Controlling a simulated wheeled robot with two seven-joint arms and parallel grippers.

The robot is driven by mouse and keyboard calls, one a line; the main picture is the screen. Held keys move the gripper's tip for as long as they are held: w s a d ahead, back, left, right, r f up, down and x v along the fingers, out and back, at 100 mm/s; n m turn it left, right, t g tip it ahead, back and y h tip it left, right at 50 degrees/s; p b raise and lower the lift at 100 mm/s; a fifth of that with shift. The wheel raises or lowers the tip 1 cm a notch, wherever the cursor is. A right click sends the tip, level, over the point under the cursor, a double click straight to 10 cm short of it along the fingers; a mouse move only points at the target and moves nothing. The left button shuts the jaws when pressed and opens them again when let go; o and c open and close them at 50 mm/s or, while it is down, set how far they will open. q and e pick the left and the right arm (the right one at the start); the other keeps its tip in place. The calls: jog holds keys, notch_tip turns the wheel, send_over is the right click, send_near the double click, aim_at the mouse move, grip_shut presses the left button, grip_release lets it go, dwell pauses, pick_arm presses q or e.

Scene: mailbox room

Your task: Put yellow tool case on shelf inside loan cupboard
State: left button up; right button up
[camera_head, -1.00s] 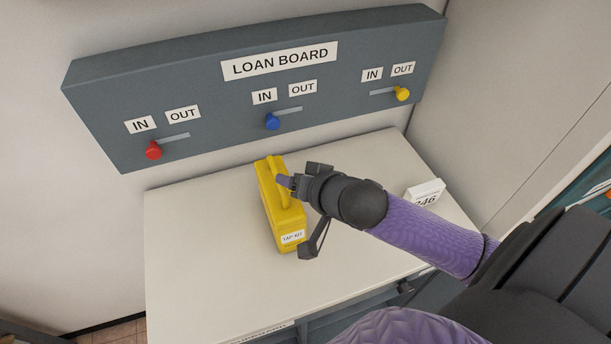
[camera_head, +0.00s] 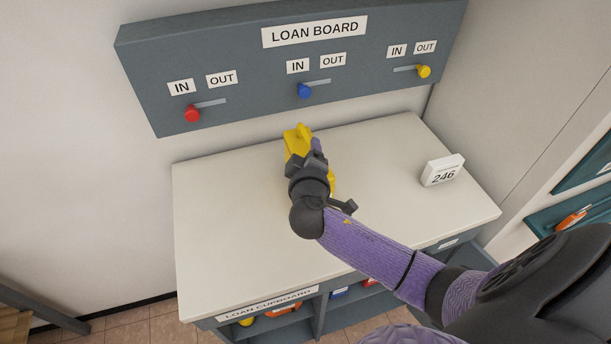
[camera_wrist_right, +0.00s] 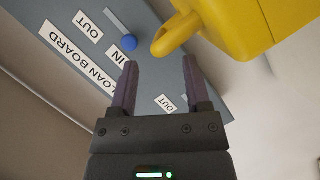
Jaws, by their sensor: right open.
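The yellow tool case (camera_head: 297,140) stands on the white top of the loan cupboard (camera_head: 222,225), mostly hidden behind my right gripper in the head view. My right gripper (camera_head: 317,150) is right at the case. In the right wrist view the gripper (camera_wrist_right: 158,80) is open, with nothing between its fingers. The yellow case (camera_wrist_right: 235,25) and its handle (camera_wrist_right: 177,33) lie just beyond the fingertips there. The cupboard's open shelves (camera_head: 290,325) show below its "LOAN CUPBOARD" label (camera_head: 268,303). My left gripper is not in view.
A loan board (camera_head: 300,65) with red, blue and yellow knobs is on the wall behind. A white "246" block (camera_head: 443,170) stands on the top at right. Coloured items, including an orange one (camera_head: 283,309), sit on the shelves. The left part of the top is clear.

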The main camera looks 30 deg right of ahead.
aim_at(307, 142)
jog(key=x, duration=0.5)
jog(key=shift+a, duration=0.1)
jog(key=shift+s, duration=0.15)
jog(key=shift+c, duration=0.2)
grip_shut()
jog(key=shift+a, duration=0.1)
dwell(0.7)
